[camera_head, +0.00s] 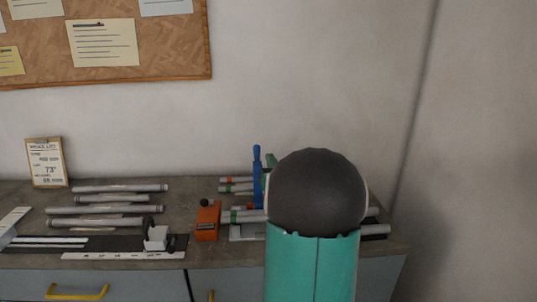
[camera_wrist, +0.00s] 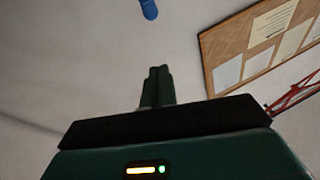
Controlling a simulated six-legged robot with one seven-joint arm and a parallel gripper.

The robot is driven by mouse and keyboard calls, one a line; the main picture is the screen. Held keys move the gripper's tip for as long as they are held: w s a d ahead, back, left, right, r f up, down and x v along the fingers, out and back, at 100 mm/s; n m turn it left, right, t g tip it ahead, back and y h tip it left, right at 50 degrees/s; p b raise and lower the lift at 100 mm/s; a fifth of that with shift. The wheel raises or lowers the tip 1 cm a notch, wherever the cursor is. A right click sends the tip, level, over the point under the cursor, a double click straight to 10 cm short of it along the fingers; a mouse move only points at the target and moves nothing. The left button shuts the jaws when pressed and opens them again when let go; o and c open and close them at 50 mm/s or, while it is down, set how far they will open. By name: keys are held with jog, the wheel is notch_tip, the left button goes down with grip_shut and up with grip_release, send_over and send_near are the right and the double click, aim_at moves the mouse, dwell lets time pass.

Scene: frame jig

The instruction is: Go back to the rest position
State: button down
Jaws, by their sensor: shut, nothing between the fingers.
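In the wrist view my gripper (camera_wrist: 159,72) has its two green fingers together, with nothing between them. Behind it are the wall and the cork board (camera_wrist: 262,45). In the head view my own dark and teal arm covers the right part of the bench, and my gripper is mostly hidden behind it. A bit of green shows beside the arm's left edge, near a blue upright tool (camera_head: 257,175). A blue tip also shows at the top of the wrist view (camera_wrist: 149,9).
The workbench (camera_head: 205,182) stands against the wall. Several grey tubes (camera_head: 105,209) lie at left beside a black and white ruled jig (camera_head: 120,243). An orange block (camera_head: 207,221) stands mid-bench. More tubes with coloured bands (camera_head: 237,188) lie partly behind my arm. A clipboard (camera_head: 46,163) leans at far left.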

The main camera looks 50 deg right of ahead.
jog(key=shift+v, duration=1.3)
jog(key=shift+r, duration=0.1)
